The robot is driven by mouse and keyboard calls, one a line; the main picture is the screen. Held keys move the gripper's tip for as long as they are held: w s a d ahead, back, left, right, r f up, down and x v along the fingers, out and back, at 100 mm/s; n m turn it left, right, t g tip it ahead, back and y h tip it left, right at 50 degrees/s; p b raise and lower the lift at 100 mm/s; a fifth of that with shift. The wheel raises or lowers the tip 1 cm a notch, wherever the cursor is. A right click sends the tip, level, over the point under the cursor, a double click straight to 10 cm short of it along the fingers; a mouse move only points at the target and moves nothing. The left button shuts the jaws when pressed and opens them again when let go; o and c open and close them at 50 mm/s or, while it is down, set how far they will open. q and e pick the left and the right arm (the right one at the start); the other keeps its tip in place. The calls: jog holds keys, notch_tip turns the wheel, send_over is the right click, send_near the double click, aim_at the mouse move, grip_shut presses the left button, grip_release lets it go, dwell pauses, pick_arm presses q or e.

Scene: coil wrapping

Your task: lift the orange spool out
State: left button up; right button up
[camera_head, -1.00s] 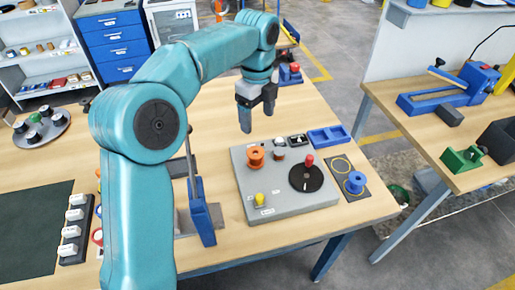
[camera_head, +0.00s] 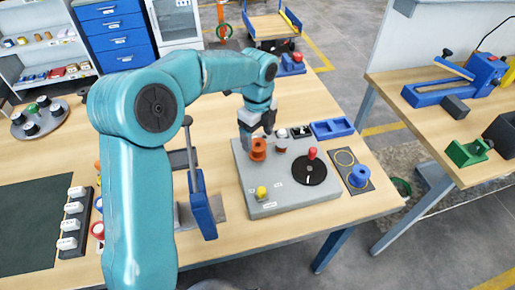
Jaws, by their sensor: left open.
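The orange spool (camera_head: 258,149) stands upright on the grey plate (camera_head: 285,202), near its back left corner. My left gripper (camera_head: 256,137) is open and points down at the spool from just behind and above it. Its dark fingers come close to the spool's top, and I cannot tell whether they touch it or reach around it. My right gripper does not show.
On the plate are a black disc (camera_head: 310,170) with a red knob (camera_head: 312,153) and a yellow knob (camera_head: 261,192). A blue spool (camera_head: 358,176) stands on a dark mat at right. A blue tray (camera_head: 332,128) lies behind. A blue upright stand (camera_head: 202,209) is at left.

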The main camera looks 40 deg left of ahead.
aim_at(258, 145)
pick_arm(q)
notch_tip(258, 145, down, 5)
jog(key=shift+r, duration=0.2)
jog(key=shift+s+r, duration=0.1)
jog(key=c, duration=1)
jog(key=shift+c, duration=0.2)
jog(key=shift+r, duration=0.5)
notch_tip(258, 145, up, 19)
jog(key=p, duration=0.1)
jog(key=shift+p, duration=0.3)
